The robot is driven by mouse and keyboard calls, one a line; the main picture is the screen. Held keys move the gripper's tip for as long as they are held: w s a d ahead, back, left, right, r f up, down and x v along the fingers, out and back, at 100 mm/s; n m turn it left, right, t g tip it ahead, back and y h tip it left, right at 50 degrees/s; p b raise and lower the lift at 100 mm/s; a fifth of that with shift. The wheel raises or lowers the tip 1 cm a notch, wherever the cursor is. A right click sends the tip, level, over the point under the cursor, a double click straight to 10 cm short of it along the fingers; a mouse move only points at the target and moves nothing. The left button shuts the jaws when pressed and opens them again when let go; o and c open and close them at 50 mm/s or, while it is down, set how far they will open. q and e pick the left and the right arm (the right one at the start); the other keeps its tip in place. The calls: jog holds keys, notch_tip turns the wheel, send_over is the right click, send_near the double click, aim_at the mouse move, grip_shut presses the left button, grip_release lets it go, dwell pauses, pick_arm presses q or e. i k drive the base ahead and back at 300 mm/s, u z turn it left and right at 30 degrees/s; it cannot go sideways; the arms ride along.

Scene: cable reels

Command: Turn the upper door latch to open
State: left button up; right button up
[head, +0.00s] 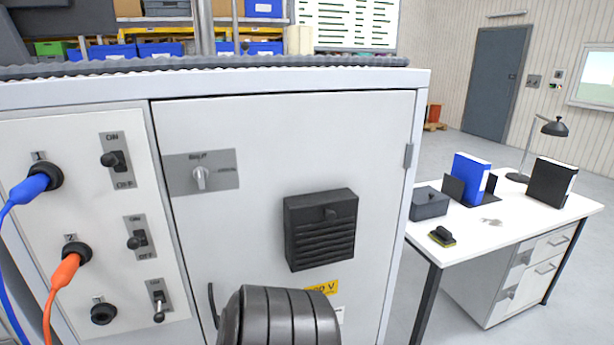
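The upper door latch (200,179) is a small light-grey knob on a grey plate (222,180), high on the left side of the cabinet door (280,140). The knob stands roughly upright, in line with the word above it, which seems to read SHUT. A second word at the plate's right is too small to read surely. The door lies closed in its frame, with a hinge (408,156) on its right edge. A dark ribbed part, apparently my own arm, covers the door's lower middle. Neither gripper is in view.
A black louvred vent box (320,229) sticks out from the door. A dark curved handle (212,304) is at its lower left. Left are switches (116,160), a blue plug (30,188) and an orange plug (63,272). A white desk (480,245) stands right.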

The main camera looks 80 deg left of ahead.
aim_at(201, 174)
jog(key=i, duration=0.8)
jog(key=u, duration=3.85)
